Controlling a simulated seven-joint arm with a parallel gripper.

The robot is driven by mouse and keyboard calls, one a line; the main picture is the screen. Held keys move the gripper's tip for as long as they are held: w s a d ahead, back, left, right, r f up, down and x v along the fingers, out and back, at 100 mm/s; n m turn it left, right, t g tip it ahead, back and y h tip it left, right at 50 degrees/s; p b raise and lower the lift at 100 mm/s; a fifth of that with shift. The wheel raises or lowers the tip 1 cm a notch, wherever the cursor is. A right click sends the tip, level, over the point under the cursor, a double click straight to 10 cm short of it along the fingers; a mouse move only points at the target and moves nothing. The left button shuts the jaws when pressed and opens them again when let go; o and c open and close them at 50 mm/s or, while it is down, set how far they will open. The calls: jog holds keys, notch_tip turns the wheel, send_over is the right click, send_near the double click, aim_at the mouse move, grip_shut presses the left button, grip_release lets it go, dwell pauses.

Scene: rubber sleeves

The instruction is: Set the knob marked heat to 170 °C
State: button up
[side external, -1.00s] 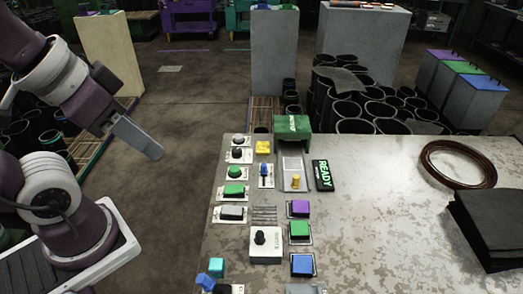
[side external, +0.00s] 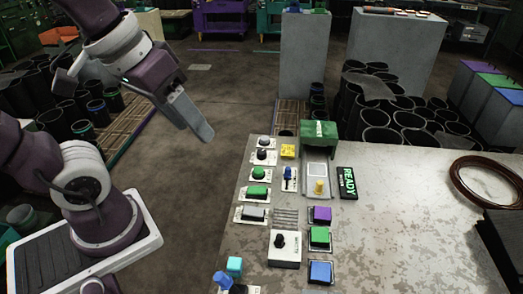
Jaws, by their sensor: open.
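A white box with a black pointer knob (side external: 280,241) stands near the front of the panel on the table. My gripper (side external: 199,128) is open and empty, in the air left of the panel and apart from every control. It is seen nearly edge-on.
Buttons, including green (side external: 320,236), blue (side external: 320,271) and purple (side external: 322,214), crowd the panel. A green hood (side external: 320,143) rises at the back beside a sign reading READY (side external: 347,183). A brown ring (side external: 484,184) lies at the right. The table's middle right is clear.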

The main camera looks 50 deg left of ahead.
jog(key=w+a+n+g+h, duration=0.1)
jog(key=w+a+n+g, duration=0.15)
jog(key=w+n, duration=0.65)
jog(key=n+g+y, duration=0.2)
jog(key=n+g, duration=0.1)
jog(key=n, duration=1.2)
send_over(261, 151)
jog(key=shift+t, duration=0.25)
notch_tip(261, 151, down, 26)
jog(key=shift+d+r, duration=0.1)
notch_tip(261, 151, down, 6)
jog(key=shift+r, duration=0.1)
jog(key=shift+f, duration=0.65)
grip_shut()
